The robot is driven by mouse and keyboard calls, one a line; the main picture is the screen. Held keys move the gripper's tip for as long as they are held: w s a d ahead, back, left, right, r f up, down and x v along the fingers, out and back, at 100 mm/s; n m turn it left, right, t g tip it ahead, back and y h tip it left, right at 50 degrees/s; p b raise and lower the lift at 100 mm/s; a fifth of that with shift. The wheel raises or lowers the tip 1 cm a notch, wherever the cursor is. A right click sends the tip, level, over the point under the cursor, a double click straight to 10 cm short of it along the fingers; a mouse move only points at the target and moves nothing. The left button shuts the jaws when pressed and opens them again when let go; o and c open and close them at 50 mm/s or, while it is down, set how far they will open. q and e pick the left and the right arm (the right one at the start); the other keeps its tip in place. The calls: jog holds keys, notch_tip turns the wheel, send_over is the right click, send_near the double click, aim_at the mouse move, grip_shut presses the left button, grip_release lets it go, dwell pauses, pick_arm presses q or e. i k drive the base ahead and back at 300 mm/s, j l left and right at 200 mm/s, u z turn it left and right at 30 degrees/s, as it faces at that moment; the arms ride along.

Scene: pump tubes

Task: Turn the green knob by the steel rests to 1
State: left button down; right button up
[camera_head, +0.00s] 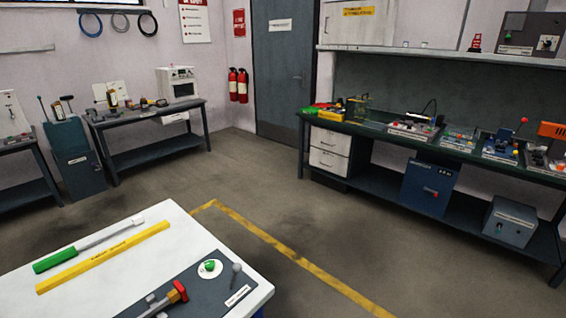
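A small green knob (210,265) sits on a round white dial (204,273), on a dark panel (212,290) near the far right corner of the white table. The dial marks and the knob's setting are too small to read. Grey metal pieces (152,300), which may be the steel rests, stand at the panel's near left part, partly cut off by the bottom edge. Neither of my grippers is in view.
Beside the knob are a grey ball-topped lever (236,270), a red-and-brown part (178,291) and a white label (238,295). A yellow bar (105,257) and a green-handled tool (55,261) lie on the white table (180,228). Open floor lies beyond, before a green bench (375,133).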

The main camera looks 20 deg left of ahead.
aim_at(210, 265)
jog(key=k+l+u, duration=0.1)
jog(key=u, duration=1.6)
jog(key=k+j, duration=0.05)
jog(key=j, duration=0.05)
